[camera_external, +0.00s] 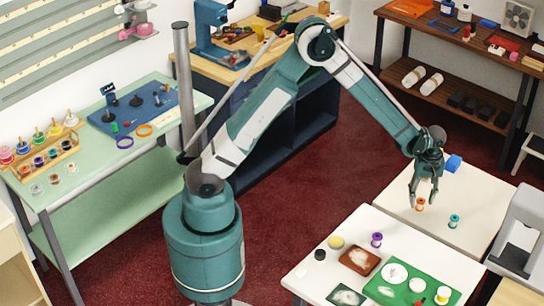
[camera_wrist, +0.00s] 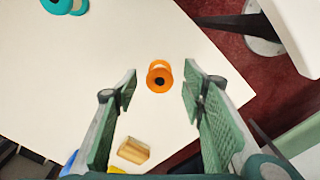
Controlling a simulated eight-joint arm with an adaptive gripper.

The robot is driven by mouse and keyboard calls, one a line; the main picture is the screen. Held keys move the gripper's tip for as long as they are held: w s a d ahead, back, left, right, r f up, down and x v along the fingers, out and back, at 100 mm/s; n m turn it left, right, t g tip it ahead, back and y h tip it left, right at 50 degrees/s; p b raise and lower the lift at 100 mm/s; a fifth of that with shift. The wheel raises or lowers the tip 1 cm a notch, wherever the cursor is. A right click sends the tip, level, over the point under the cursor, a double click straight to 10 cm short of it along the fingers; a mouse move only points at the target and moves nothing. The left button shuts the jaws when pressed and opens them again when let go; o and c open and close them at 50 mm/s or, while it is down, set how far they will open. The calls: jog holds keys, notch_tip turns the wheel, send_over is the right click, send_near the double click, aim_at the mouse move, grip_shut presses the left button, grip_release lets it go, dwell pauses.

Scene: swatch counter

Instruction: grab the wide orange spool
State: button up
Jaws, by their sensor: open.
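The orange spool (camera_external: 420,205) stands on the white table at the right, below my gripper (camera_external: 423,198). It also shows in the wrist view (camera_wrist: 159,77), seen from above with a dark centre hole. My gripper (camera_wrist: 160,82) is open, with one green finger on each side of the spool in that picture. There is clear space between each finger and the spool. I cannot tell how far the fingertips are above the tabletop. A teal spool (camera_external: 454,221) stands to the right of the orange one, and it shows at the top left of the wrist view (camera_wrist: 66,4).
A tan block (camera_wrist: 133,151) lies near the fingers' base in the wrist view. A blue object (camera_external: 453,163) is behind my gripper. A purple spool (camera_external: 377,239) and a green tray (camera_external: 418,277) are on the nearer white table. Bare tabletop surrounds the orange spool.

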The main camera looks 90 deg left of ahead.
jog(key=shift+f, duration=1.35)
jog(key=c, duration=0.8)
